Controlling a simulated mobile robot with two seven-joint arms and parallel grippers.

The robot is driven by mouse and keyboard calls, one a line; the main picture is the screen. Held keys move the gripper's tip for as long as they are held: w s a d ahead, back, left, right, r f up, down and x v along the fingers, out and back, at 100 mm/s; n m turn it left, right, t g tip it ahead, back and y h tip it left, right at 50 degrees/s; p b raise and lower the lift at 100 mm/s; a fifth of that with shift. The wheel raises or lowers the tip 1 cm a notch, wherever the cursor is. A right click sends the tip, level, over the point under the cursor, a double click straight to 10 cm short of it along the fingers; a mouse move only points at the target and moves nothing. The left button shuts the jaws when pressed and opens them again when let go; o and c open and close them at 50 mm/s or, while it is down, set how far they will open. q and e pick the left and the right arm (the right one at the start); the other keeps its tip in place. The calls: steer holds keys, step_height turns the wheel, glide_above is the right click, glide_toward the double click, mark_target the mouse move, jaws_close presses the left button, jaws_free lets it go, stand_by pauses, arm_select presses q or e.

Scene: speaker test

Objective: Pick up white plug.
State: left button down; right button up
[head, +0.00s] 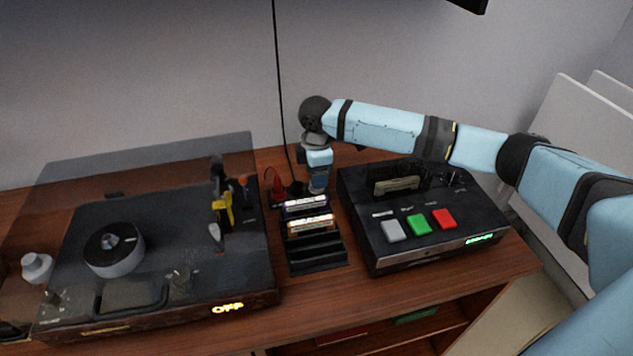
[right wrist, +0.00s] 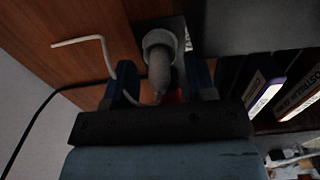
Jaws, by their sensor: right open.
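A pale grey-white plug (right wrist: 159,72) with a round head shows in the right wrist view, dim and shadowed. It lies between the two blue fingers of my right gripper (right wrist: 164,78), which is open, with a finger on either side. I cannot tell whether either finger touches it. The plug is not clearly visible there. My left gripper is not in view.
A cassette rack (head: 318,267) stands in front of my right gripper. The black player (head: 400,255) is to its right, and a turntable (head: 190,270) with a clear lid is at left. A black cord (head: 278,80) hangs down the wall. A red object (head: 275,185) stands nearby.

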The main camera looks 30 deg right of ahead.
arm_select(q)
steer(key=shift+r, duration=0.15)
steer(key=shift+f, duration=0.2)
arm_select(e)
jaws_close()
arm_select(q)
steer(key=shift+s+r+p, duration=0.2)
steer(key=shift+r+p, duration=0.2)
steer(key=shift+p, duration=1.1)
arm_select(e)
step_height(320, 180, up, 20)
